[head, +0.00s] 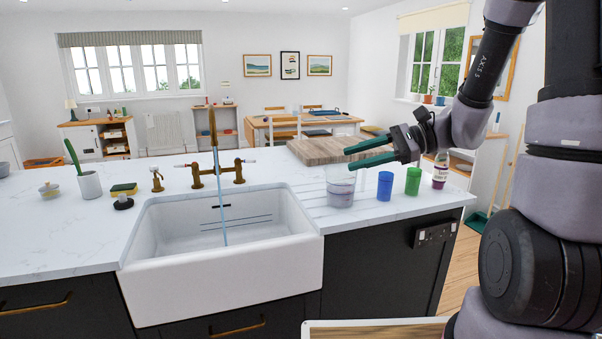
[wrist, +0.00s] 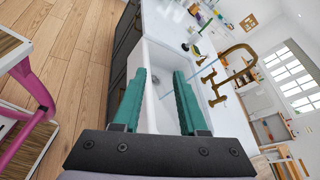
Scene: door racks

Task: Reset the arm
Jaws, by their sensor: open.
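My gripper (head: 369,156) is at the right of the head view, above the counter and pointing left. Its two green fingers are apart, with nothing between them. In the wrist view my gripper (wrist: 160,92) also shows open and empty, with the white sink (wrist: 152,110) seen beyond the fingers. In the head view a clear glass jug (head: 340,188) stands on the counter just below the fingertips. I cannot tell how far above the jug the fingers are.
A wooden board (head: 330,149) lies behind. The white sink (head: 225,270) has a brass tap (head: 214,165) with water running. A pink-framed rack (wrist: 35,85) is at left in the wrist view.

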